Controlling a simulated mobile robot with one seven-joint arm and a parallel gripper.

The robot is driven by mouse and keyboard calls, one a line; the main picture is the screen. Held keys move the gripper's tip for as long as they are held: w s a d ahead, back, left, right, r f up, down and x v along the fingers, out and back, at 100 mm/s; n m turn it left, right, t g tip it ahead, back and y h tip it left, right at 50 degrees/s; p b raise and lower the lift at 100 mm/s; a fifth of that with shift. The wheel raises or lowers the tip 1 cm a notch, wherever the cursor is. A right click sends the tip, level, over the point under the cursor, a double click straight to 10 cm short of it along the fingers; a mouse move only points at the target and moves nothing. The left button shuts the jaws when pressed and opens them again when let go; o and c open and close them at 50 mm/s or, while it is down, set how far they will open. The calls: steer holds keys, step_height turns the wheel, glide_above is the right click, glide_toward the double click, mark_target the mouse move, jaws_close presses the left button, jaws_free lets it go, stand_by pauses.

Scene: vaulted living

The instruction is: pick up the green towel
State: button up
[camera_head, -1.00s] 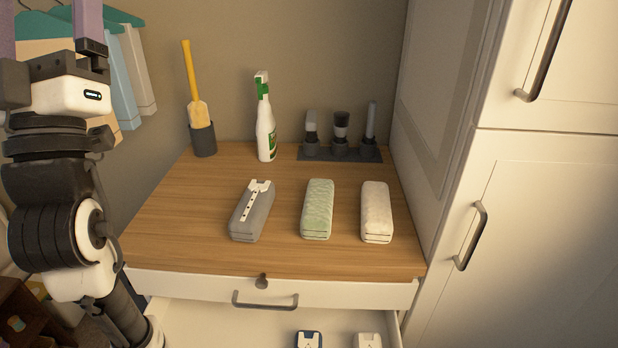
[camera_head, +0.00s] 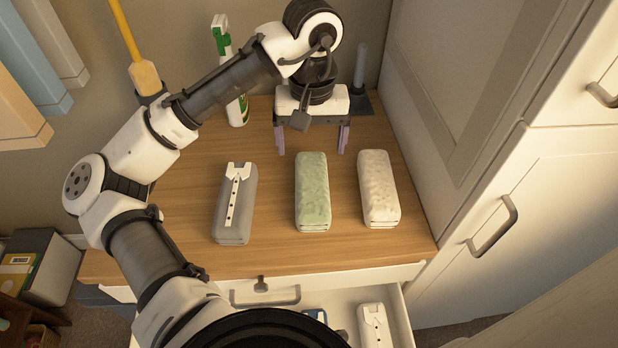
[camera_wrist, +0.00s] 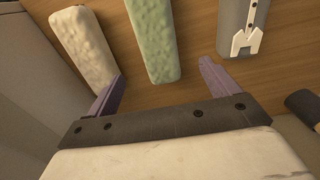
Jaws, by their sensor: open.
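The green towel (camera_head: 312,192) is a folded, oblong bundle lying on the wooden top between a grey bundle and a white one. My gripper (camera_head: 311,150) is open and empty, with purple fingers pointing down just behind the towel's far end. In the wrist view, the green towel (camera_wrist: 152,38) lies ahead of and between the open fingers of my gripper (camera_wrist: 160,80). The fingers do not appear to touch it. Its far part is cut off by the wrist view's top edge.
A grey folded bundle (camera_head: 235,207) with a white strap-like piece lies left, a white towel (camera_head: 378,188) right. A spray bottle (camera_head: 237,105) and a holder with a yellow-handled tool (camera_head: 145,76) stand behind. The open drawer (camera_head: 395,320) and tall cabinet (camera_head: 545,200) bound the front and right.

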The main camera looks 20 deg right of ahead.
mark_target(312, 178)
step_height(312, 178, down, 6)
steer(key=shift+s+r, duration=0.1)
steer(key=shift+r, duration=0.1)
steer(key=f, duration=0.1)
steer(key=f+p, duration=0.1)
steer(key=f, duration=0.2)
steer(key=shift+s+f+p, duration=0.25)
steer(key=shift+s+p, duration=0.05)
steer(key=shift+f, duration=0.6)
steer(key=c, duration=1.2)
